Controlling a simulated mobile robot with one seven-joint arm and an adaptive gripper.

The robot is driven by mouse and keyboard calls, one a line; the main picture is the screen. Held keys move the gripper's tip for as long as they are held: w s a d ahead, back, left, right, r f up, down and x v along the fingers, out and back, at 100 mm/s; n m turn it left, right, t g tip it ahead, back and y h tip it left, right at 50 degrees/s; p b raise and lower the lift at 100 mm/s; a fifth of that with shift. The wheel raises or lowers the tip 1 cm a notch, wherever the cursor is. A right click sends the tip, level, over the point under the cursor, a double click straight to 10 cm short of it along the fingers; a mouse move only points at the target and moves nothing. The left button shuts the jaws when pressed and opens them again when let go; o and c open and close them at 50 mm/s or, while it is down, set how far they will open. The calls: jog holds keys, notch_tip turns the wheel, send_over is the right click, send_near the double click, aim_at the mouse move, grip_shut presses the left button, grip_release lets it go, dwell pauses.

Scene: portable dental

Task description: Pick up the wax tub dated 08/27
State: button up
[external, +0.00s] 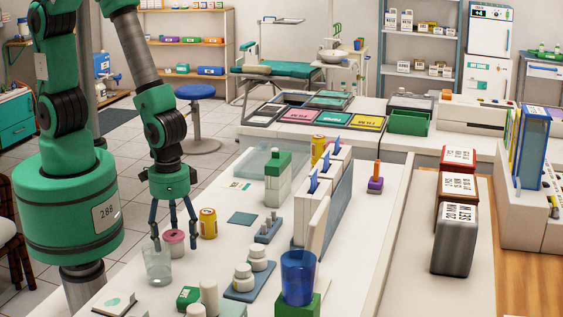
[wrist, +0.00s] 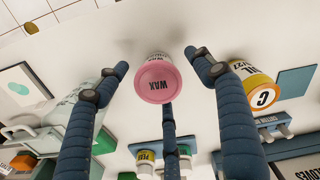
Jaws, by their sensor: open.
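The wax tub (external: 174,236) is a small white pot with a pink lid, standing upright on the white counter.
A yellow can (external: 208,223) stands close right of the tub. A clear glass (external: 158,266) stands close in front on the left. White jars on a blue tray (external: 243,290), a green-topped bottle (external: 278,180) and a blue cup (external: 298,277) stand farther right.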

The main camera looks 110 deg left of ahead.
aim_at(175, 234)
dwell(0.4)
jog(key=c, duration=1.3)
jog(key=shift+r, duration=0.1)
jog(key=shift+r, duration=0.4)
notch_tip(175, 234, up, 3)
jog(key=shift+r+p, duration=0.1)
jog(key=shift+p, duration=0.65)
jog(key=s+a, duration=0.1)
jog(key=s, duration=0.4)
jog(key=s+a+p, duration=0.1)
jog(key=s+a, duration=0.1)
jog(key=s, duration=0.3)
jog(key=s+a+r+p, duration=0.1)
jog(key=s, duration=0.4)
jog(key=shift+s+a, duration=0.2)
jog(key=shift+s, duration=0.05)
